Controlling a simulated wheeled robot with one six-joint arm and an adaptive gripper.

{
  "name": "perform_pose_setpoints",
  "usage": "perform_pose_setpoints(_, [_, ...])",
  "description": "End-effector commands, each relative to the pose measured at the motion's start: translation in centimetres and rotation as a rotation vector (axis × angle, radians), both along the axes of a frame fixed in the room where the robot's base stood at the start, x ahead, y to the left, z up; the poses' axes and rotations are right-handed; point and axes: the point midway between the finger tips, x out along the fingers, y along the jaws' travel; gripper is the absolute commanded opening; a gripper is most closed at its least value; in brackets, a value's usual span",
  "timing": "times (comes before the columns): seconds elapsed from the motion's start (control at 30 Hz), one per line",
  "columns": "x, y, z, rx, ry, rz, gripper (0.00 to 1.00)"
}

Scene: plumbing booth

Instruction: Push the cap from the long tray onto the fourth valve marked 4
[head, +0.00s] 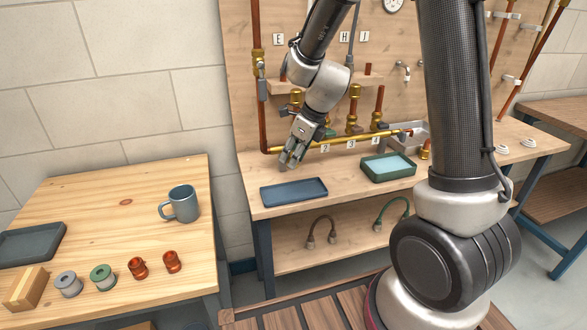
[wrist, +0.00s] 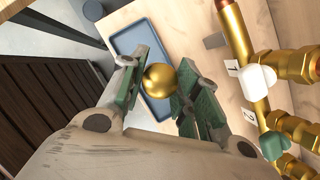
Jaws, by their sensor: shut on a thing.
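My gripper (head: 291,160) is above the bench, just behind the long blue tray (head: 293,192). In the wrist view its green-padded fingers are shut on a round brass cap (wrist: 160,80). The cap is hard to make out in the head view. The long tray (wrist: 127,46) lies beyond the cap in the wrist view; the part that shows is empty. The label 4 (head: 375,141) is on the brass pipe to the right of my gripper, with the fourth valve (head: 377,126) by it. The cap is apart from that valve.
A white valve handle (wrist: 260,78) by label 1 and a green handle (wrist: 273,145) near label 2 stand close right of my fingers. A green tray (head: 388,168) stands on the bench to the right. A side table at left holds a mug (head: 181,204) and several fittings.

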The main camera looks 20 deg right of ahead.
Motion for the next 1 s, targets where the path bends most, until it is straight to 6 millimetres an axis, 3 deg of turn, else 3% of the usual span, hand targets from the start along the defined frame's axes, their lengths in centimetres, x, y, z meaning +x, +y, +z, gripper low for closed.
perform_pose_setpoints(0.53, [0.0, 0.0, 4.1, 0.0, -0.002, 0.001, 0.07])
perform_pose_setpoints(1.0, [0.0, 0.0, 4.5, -0.001, 0.001, 0.005, 0.07])
